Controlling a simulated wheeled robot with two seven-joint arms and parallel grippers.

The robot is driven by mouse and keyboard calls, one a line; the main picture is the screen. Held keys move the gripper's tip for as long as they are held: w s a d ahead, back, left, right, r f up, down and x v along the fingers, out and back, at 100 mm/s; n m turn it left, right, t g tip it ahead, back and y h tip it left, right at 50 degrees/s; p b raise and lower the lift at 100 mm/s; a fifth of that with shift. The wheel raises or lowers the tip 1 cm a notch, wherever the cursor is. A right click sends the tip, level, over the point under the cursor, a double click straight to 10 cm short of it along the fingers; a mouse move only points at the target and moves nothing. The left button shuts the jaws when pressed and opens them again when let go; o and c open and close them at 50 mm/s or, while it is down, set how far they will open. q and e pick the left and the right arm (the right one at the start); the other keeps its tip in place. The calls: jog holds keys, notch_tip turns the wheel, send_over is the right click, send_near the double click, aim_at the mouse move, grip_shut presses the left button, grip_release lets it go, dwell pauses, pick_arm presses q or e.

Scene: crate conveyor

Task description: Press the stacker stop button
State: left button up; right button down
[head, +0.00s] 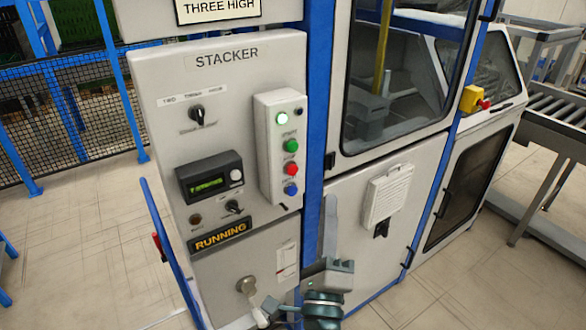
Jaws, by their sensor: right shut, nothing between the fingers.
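The grey stacker panel (150,75) stands at the left centre, labelled STACKER. A pale button box (268,107) on its right side carries a lit white-green lamp (282,119), a green button (291,146), a red button (291,169) and a blue button (291,189). The small labels by the buttons are too blurred to read. My right gripper (331,205) is shut and empty, fingers pointing up. In the picture it is below and to the right of the red button, apart from the buttons. My left gripper is out of view.
A RUNNING sign (220,236), a small display (209,179) and rotary switches are on the panel. A blue post (315,120) stands right of the button box. A windowed machine cabinet (352,166) and roller conveyor (560,108) are to the right. Mesh fencing (45,130) is at left.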

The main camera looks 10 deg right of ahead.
jog(key=shift+w, duration=0.15)
jog(key=b, duration=0.2)
send_near(293, 170)
jog(key=w+d+r, duration=0.3)
jog(key=shift+w+d, duration=0.4)
dwell(1.5)
jog(key=shift+w+a+r+p, duration=0.1)
jog(key=shift+w+a+p, duration=0.15)
jog(key=shift+w+p, duration=0.4)
dwell(1.4)
dwell(0.4)
jog(key=shift+s+d, duration=0.25)
jog(key=shift+s, duration=0.4)
jog(key=shift+p, duration=0.3)
